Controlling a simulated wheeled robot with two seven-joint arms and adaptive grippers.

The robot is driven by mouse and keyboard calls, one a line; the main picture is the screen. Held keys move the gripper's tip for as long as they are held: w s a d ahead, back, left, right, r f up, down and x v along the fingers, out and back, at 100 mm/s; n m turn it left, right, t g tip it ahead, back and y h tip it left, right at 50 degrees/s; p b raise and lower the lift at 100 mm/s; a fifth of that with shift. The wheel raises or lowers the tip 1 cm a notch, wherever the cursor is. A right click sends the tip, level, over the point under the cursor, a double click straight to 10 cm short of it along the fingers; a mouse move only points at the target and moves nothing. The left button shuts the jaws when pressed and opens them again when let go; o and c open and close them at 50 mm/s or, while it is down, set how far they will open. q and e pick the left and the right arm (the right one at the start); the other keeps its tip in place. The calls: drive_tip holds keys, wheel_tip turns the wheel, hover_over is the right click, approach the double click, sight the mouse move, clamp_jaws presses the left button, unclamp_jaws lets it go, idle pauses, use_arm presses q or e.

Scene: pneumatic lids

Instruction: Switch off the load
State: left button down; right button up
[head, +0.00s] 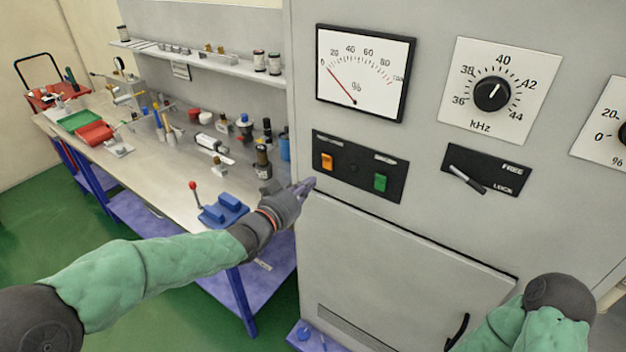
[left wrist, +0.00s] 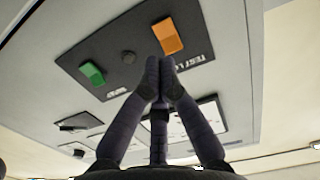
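A black switch panel (head: 355,190) on the grey cabinet carries an orange rocker switch (head: 327,161) on its left and a green rocker switch (head: 380,182) on its right. In the left wrist view, the lettering by the orange switch (left wrist: 168,36) starts with "TEST LO"; the rest is hidden or unclear. The green switch also shows there (left wrist: 93,73). My left gripper (head: 309,185) is just below and left of the orange switch. In the left wrist view its fingertips (left wrist: 160,64) meet with nothing between them, close by the orange switch; I cannot tell whether they touch it. My right gripper is out of view.
Above the panel is a dial meter (head: 365,73) with its red needle near the low end. A kHz knob (head: 492,94) and a FREE/LOCK lever (head: 467,179) are to the right. A cluttered workbench (head: 165,185) stands left of the cabinet.

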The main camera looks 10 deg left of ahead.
use_arm(q)
drive_tip(key=v, duration=0.7)
drive_tip(key=shift+r, duration=0.2)
drive_tip(key=shift+w, duration=0.15)
drive_tip(key=s+d+f+n+g+y, duration=0.1)
drive_tip(key=f+g, duration=0.2)
drive_tip(key=f, duration=0.8)
drive_tip(key=s+d+f+n+g+b, duration=0.1)
drive_tip(key=f+n+g, duration=0.1)
drive_tip(key=f, duration=0.8)
drive_tip(key=s+d+f+n+g+y, duration=0.1)
drive_tip(key=f+g, duration=0.2)
drive_tip(key=f, duration=0.8)
drive_tip(key=s+d+f+n+g, duration=0.1)
drive_tip(key=s+d+f+g, duration=0.2)
drive_tip(key=s+f, duration=0.7)
drive_tip(key=s+d+f+n+g+b, duration=0.1)
drive_tip(key=s+d+f+g, duration=0.2)
drive_tip(key=s+f, duration=0.7)
drive_tip(key=shift+s+f+g, duration=0.2)
drive_tip(key=shift+f+g, duration=0.1)
drive_tip(key=shift+g, duration=0.7)
